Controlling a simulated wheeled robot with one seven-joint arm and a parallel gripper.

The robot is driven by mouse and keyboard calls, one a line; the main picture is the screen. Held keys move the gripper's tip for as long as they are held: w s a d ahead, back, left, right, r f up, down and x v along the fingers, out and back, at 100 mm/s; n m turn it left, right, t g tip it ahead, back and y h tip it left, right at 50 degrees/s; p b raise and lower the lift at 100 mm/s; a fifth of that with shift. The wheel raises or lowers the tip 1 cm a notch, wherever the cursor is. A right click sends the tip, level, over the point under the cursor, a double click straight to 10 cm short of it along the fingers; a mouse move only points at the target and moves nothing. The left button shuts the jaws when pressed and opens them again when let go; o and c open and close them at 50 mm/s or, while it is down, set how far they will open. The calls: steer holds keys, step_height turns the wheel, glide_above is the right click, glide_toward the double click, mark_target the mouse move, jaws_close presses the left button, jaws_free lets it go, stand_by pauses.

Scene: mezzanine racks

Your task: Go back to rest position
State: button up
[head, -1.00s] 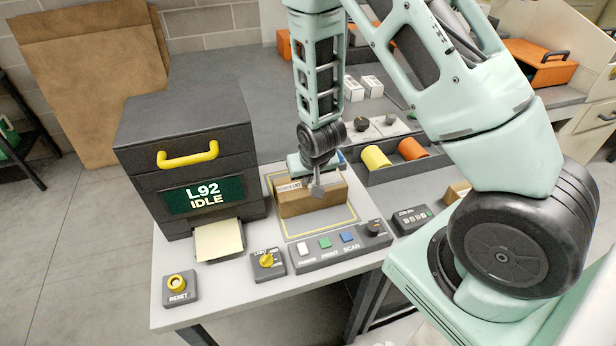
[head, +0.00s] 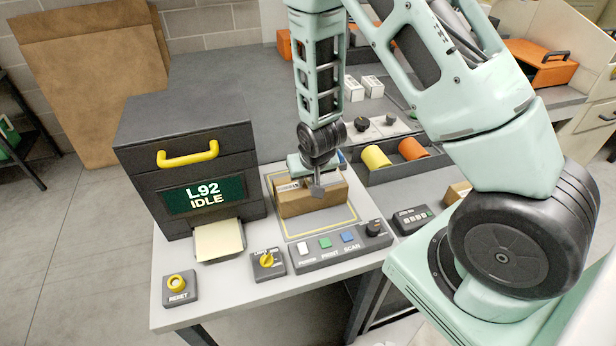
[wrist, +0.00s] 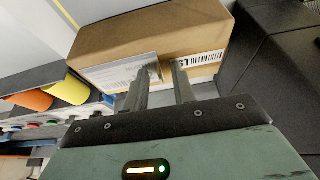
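My gripper (wrist: 166,70) is at the cardboard box (head: 313,202), which sits inside the yellow-outlined square on the bench. In the wrist view the two fingers are apart with a narrow gap and nothing visible clamped between them. They reach toward the box (wrist: 150,38) beside its white label (wrist: 118,75) and barcode label (wrist: 200,60). I cannot tell whether the fingertips touch the box.
A dark label printer (head: 190,150) reading "L92 IDLE" stands left of the box. A button panel (head: 330,249), yellow knob (head: 266,260) and reset button (head: 178,285) lie in front. A tray with yellow (head: 376,158) and orange (head: 411,149) rolls is behind right.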

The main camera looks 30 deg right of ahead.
steer(key=shift+o, duration=1.4)
step_height(320, 180, up, 7)
steer(key=p, duration=0.5)
